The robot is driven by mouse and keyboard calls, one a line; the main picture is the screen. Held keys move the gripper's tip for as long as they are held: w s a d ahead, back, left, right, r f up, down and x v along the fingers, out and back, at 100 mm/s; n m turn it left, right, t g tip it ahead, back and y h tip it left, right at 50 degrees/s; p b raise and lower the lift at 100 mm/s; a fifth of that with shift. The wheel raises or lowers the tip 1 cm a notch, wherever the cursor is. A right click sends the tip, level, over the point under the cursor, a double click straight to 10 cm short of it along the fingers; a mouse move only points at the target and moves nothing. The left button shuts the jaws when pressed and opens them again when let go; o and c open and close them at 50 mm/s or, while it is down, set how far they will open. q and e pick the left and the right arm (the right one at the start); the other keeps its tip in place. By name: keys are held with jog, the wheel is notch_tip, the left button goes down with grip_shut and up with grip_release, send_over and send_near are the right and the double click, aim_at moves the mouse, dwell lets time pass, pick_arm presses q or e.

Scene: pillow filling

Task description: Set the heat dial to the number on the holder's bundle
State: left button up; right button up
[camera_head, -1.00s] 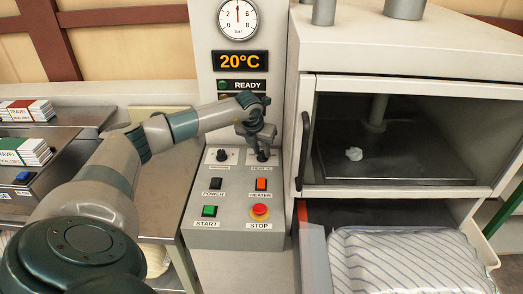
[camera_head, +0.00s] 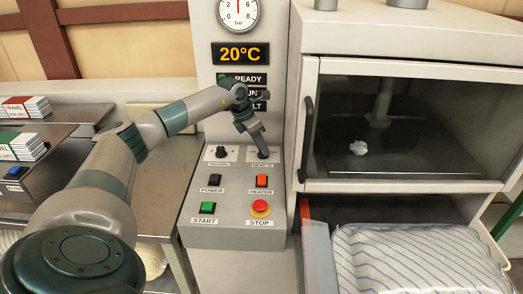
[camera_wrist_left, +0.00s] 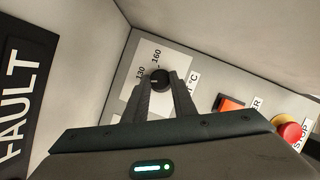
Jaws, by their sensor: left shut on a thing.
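The heat dial (camera_wrist_left: 160,75) is a small black knob on a pale plate on the sloped control panel. The numbers 130 and 160 show beside it in the left wrist view; its exact setting is hard to read. My left gripper (camera_head: 263,155) reaches down to the panel's right dial and is shut on it, one finger on each side. The gripper's tips hide most of the dial in the head view. Stacked bundles with a red top (camera_head: 25,106) and a green top (camera_head: 23,144) stand at the left; their small print is not legible. My right gripper is not in view.
The display (camera_head: 240,54) reads 20°C. A second black dial (camera_head: 221,152) sits left of the gripped one. Below are the heater switch (camera_head: 261,181), green start button (camera_head: 207,207) and red stop button (camera_head: 260,207). The cabinet with its handle (camera_head: 307,133) stands close on the right.

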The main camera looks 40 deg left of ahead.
pick_arm(q)
jog(key=m+h+b, duration=0.1)
jog(key=m, duration=0.3)
jog(key=shift+w+a+g, duration=0.1)
jog(key=shift+a+g, duration=0.05)
jog(key=shift+g, duration=0.25)
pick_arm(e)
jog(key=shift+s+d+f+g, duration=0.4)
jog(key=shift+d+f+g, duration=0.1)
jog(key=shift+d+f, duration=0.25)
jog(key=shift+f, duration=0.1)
pick_arm(q)
jog(key=o, duration=1)
jog(key=v, duration=0.5)
jog(key=b+v, duration=0.1)
jog(key=v, duration=0.5)
jog(key=b+v, duration=0.1)
jog(key=v, duration=0.5)
jog(key=shift+a+r, duration=0.15)
jog(key=shift+a, duration=0.2)
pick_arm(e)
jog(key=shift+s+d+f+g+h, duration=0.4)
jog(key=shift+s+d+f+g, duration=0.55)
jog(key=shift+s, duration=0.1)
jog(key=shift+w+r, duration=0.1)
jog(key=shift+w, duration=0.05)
